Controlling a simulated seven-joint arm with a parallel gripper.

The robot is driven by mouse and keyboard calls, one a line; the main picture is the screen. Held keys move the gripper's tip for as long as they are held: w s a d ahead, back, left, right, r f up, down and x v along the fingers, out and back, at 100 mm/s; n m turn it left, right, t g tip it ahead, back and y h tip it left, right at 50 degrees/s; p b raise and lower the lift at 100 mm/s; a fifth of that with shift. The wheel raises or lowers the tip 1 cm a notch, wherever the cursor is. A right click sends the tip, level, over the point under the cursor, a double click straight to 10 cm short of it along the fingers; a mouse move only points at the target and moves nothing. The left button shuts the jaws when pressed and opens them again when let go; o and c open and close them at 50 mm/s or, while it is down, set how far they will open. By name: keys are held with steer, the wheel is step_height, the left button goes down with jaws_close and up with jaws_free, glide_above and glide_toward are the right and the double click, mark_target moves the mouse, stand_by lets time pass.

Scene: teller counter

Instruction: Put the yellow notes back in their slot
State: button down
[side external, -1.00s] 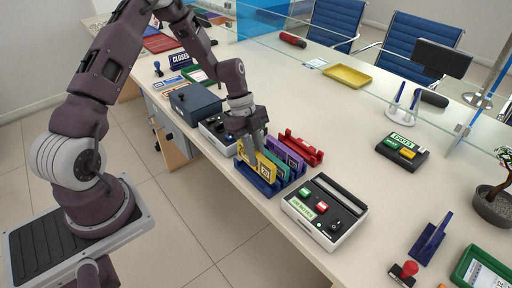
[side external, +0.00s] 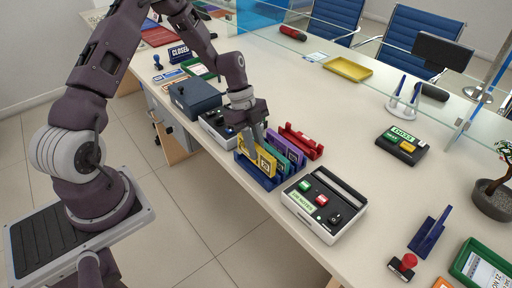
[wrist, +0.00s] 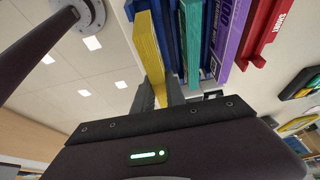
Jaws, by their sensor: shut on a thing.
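The yellow notes (side external: 265,161) stand on edge at the near end of the dark blue slotted rack (side external: 255,178). They also show in the wrist view (wrist: 149,45). My gripper (side external: 260,142) reaches down from above and is shut on them, with its fingers at their edge in the wrist view (wrist: 160,95). The teal notes (wrist: 192,40) stand beside them in the rack. The purple notes (side external: 289,148) stand beyond the teal ones. I cannot tell whether the yellow notes' lower edge is fully seated, because the rack's front hides it.
A red rack (side external: 302,141) stands just past the purple notes. A white counting machine (side external: 325,203) is close on the right, and another machine (side external: 217,127) is behind my gripper. A dark blue box (side external: 194,99) is to the left. The counter's middle is clear.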

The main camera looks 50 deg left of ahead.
steer(key=shift+f, duration=2.1)
steer(key=c, duration=1.3)
jaws_free()
steer(key=shift+r, duration=3.55)
